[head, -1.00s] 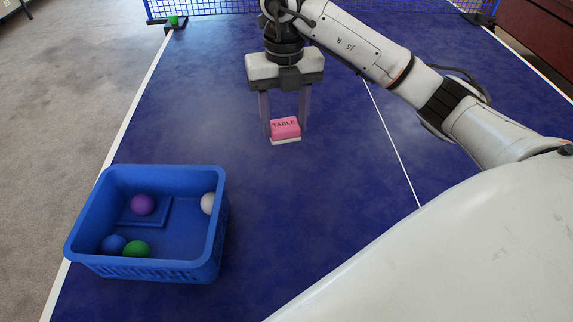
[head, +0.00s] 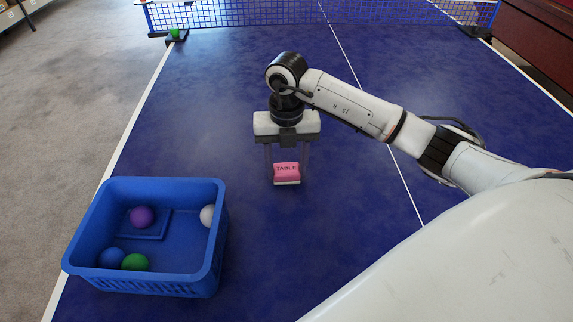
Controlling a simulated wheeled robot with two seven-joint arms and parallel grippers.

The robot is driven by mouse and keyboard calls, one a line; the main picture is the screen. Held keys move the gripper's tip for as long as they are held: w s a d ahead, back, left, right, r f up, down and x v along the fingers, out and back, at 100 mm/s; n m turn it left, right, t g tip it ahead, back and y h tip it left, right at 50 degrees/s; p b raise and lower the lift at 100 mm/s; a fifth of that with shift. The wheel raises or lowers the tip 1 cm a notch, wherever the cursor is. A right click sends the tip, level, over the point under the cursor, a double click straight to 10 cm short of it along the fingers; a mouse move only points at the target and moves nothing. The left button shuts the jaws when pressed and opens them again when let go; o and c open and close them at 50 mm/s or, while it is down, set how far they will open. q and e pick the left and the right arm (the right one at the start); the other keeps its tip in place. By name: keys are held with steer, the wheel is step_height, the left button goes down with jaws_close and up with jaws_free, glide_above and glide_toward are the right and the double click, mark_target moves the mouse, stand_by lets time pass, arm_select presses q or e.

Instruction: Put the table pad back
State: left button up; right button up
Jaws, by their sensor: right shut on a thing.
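The table pad (head: 287,171) is a small pink block with a pale underside and the word TABLE on it. My right gripper (head: 287,168) points down and is shut on the pad, one finger on each side. The pad is close over or on the blue table (head: 380,230); I cannot tell whether it touches. My left gripper is not in view.
A blue basket (head: 145,284) stands at the left on the table, holding a purple ball (head: 143,217), a white ball (head: 207,215), a blue ball (head: 111,257) and a green ball (head: 135,262). The net (head: 320,12) crosses the far end. A small green ball (head: 175,32) sits by its left post.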

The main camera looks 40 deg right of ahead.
mark_target(287, 170)
steer(key=shift+f, duration=0.15)
steer(key=o, duration=1)
step_height(287, 170, up, 12)
steer(key=shift+r, duration=0.2)
